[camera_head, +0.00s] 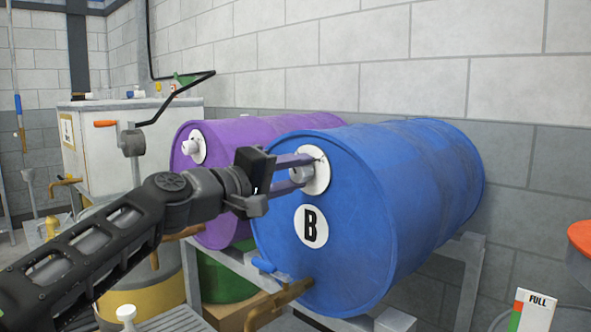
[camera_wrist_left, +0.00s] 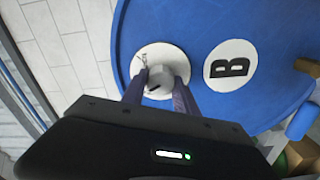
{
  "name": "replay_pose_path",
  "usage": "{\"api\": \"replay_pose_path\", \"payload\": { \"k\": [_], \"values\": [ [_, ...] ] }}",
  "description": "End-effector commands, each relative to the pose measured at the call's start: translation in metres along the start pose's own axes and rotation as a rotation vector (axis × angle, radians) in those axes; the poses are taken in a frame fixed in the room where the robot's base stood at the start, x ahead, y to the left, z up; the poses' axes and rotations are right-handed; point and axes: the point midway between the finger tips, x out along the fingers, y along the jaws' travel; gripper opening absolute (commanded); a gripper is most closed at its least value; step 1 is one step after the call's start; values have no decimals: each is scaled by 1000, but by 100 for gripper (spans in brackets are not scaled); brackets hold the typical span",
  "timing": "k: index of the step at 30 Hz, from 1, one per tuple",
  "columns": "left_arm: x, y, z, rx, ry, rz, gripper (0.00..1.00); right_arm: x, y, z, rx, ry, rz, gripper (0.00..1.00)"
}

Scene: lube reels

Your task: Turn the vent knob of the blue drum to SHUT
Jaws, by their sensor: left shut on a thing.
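The blue drum (camera_head: 400,190) lies on its side on a rack, its end marked with a black B on a white disc (camera_head: 311,227). Its vent knob (camera_head: 301,174) is a small white knob on a round white plate (camera_head: 318,168) near the top of that end. My left gripper (camera_head: 300,171) is shut on the knob, with one finger on each side. In the left wrist view the knob (camera_wrist_left: 160,78) sits between the fingertips, and a dark mark shows on it. The plate's lettering is too small to read. My right gripper is in neither view.
A purple drum (camera_head: 225,135) with its own white knob (camera_head: 190,146) lies to the left. A brass tap (camera_head: 275,304) with a blue handle is low on the blue drum. A gauge marked FULL (camera_head: 532,310) stands at the lower right. A white tank (camera_head: 95,150) is behind my left arm.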

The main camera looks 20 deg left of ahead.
Motion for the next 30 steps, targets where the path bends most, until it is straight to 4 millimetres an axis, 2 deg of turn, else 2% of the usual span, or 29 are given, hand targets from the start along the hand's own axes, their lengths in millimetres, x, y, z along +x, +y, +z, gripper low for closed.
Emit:
{"api": "replay_pose_path", "payload": {
  "k": [12, 30],
  "values": [
    [0, -1, -1, -278, 2, -2, 0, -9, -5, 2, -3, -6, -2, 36],
    [0, -2, 0, -336, 1, -1, 0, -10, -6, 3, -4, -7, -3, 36]
  ]
}}
